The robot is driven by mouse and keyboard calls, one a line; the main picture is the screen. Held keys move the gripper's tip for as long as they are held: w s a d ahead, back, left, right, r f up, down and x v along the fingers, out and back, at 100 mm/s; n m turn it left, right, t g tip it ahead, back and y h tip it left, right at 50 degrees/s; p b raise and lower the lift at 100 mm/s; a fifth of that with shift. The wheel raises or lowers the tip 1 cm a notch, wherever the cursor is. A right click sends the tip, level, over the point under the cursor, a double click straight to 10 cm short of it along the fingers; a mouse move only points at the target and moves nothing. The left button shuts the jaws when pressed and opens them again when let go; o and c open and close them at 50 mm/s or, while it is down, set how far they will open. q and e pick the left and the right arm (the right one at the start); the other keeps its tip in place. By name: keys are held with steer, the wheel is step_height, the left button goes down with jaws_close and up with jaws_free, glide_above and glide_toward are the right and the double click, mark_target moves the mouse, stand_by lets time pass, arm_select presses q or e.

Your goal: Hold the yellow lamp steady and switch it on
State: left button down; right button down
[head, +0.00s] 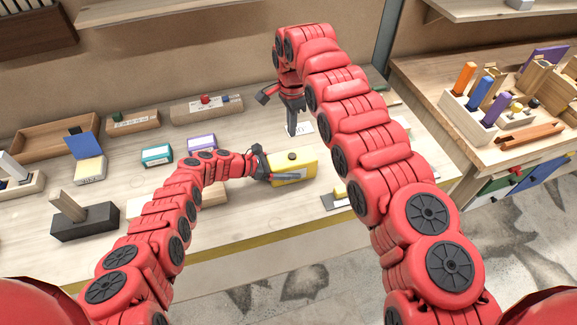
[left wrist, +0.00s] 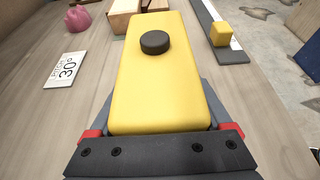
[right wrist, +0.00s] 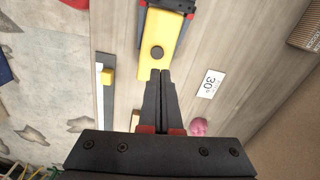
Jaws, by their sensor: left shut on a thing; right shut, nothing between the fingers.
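The yellow lamp (head: 306,168) is a rounded yellow block lying on the workbench, with a round black button (head: 292,156) on its top. In the left wrist view the lamp (left wrist: 160,85) and its button (left wrist: 155,42) show clearly, with no glow. My left gripper (head: 284,177) is shut on the lamp, one finger along each side. My right gripper (head: 293,131) is shut and empty, pointing down beyond the lamp. In the right wrist view its fingertips (right wrist: 160,73) show close beside the button (right wrist: 157,53); their height above it is unclear.
A white card marked 30° (right wrist: 210,83) and a pink lump (right wrist: 199,127) lie near the right gripper. A dark strip with a yellow cube (left wrist: 222,35) lies beside the lamp. Teal (head: 157,155) and purple (head: 201,141) boxes stand to the left. My right arm hides part of the bench.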

steer(key=w+a+f+t+y, duration=0.2)
steer(key=a+t, duration=0.1)
steer(key=a, duration=0.2)
step_height(320, 180, up, 3)
steer(key=m+t+y, duration=0.2)
steer(key=m+t, duration=0.3)
steer(key=m, duration=0.3)
glide_above(295, 160)
steer(key=shift+y, duration=0.3)
steer(key=shift+w+f, duration=0.15)
steer(key=shift+f, duration=4.3)
steer(key=shift+f, duration=0.45)
